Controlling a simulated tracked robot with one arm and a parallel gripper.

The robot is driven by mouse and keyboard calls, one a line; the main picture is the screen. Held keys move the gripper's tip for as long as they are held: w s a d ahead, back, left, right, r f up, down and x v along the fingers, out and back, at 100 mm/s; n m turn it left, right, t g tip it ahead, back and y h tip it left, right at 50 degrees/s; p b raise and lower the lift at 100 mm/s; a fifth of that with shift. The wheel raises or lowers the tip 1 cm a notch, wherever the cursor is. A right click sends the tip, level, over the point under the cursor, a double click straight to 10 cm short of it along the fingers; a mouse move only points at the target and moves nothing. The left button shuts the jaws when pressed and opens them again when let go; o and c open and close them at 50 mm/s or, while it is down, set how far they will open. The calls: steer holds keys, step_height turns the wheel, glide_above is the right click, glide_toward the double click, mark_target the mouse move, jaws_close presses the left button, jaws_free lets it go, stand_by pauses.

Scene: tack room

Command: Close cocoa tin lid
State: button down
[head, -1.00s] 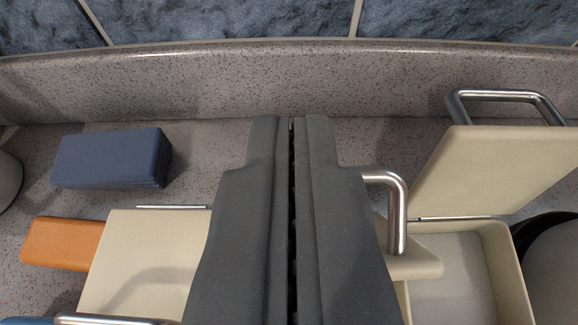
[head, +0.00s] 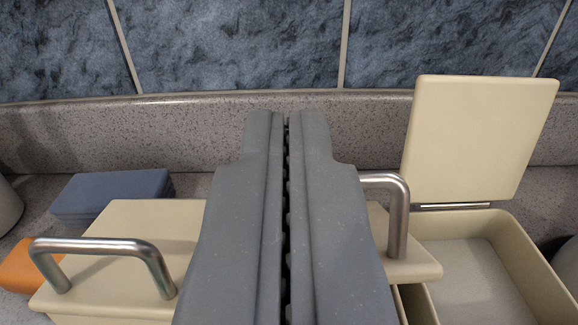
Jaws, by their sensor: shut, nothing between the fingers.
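A cream box (head: 562,297) on the right stands open and looks empty inside. Its flat cream lid (head: 482,138) stands up from the hinge at the back edge. A second cream box (head: 150,222) on the left has its lid down, with a metal bar handle on top. A third cream lid (head: 415,262) with a metal handle (head: 398,215) is in the middle, mostly hidden behind my gripper. No label shows which one is the cocoa tin. My gripper (head: 285,118) is shut and empty, pointing at the back ledge, left of the open box.
A dark blue block (head: 110,197) lies at the back left. An orange block (head: 18,268) is beside the left box. A speckled stone ledge (head: 205,130) and blue tiled wall (head: 230,45) close off the back. Rounded objects show at both side edges.

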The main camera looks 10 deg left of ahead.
steer(key=shift+s+d+f+b, duration=0.1)
steer(key=shift+s+f+b, duration=0.25)
steer(key=shift+s, duration=0.2)
stand_by(0.4)
steer(key=shift+d, duration=0.1)
